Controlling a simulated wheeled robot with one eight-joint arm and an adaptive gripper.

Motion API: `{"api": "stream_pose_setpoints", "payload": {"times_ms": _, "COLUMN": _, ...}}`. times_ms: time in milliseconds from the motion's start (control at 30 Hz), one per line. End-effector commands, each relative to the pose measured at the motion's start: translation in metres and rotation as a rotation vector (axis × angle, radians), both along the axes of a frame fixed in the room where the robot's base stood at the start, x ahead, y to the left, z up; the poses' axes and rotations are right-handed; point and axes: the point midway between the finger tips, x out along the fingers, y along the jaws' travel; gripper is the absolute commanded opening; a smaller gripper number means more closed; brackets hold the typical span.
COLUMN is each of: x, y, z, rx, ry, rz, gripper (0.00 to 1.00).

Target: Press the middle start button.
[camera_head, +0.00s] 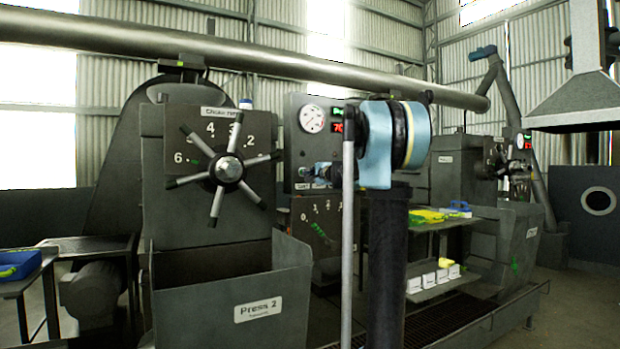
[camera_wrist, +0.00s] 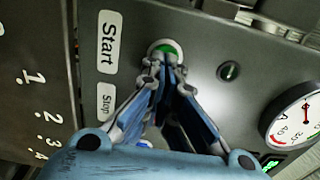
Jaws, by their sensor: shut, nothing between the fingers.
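The green start button (camera_wrist: 166,47) sits in a pale ring on the dark panel in the wrist view, beside the "Start" label (camera_wrist: 108,42). My gripper (camera_wrist: 168,66) is shut and empty. Its fingertips are at the button's lower edge in the picture and cover part of it; I cannot tell whether they touch it. A "Stop" label (camera_wrist: 106,102) lies below the "Start" label, and the stop button beside it is mostly hidden by my fingers. In the head view my gripper (camera_head: 326,172) is at the lower part of the middle panel (camera_head: 296,150), and the button is hidden.
A dark knob (camera_wrist: 229,71) and a pressure gauge (camera_wrist: 295,118) are on the same panel. In the head view a spoked handwheel (camera_head: 228,170) projects at the left. A shelf (camera_head: 440,222) with yellow and blue items stands right of my arm.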

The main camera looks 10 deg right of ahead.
Motion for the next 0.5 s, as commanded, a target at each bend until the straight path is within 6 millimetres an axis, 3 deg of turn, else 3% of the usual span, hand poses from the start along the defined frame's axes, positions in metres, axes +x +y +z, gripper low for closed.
{"api": "stream_pose_setpoints", "payload": {"times_ms": 500, "x": 0.018, "y": 0.008, "z": 0.0, "rx": 0.001, "ry": 0.0, "rz": 0.001, "gripper": 0.0}}
